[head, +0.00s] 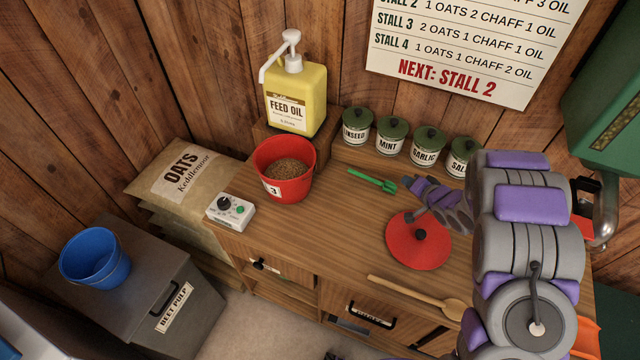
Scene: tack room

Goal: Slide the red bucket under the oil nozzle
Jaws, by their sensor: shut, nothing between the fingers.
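The red bucket (284,190) stands upright on the wooden counter, with brown grain in it and a label "3" on its front. The yellow feed oil jug (305,90) stands behind it on a wooden block. The jug's white pump nozzle (266,72) points left and toward me. Its tip is above the bucket's left side in the picture; I cannot tell whether it is directly over the opening. My gripper (407,184) is shut and empty, right of the bucket and apart from it, near a green fork-like tool (372,181).
A red lid (408,256) with a black knob lies below my forearm. Several green-lidded jars (391,135) line the wall. A white control box (230,211) sits left of the bucket at the counter edge. A wooden spoon (415,292) lies in front. A blue bucket (94,258) is far left.

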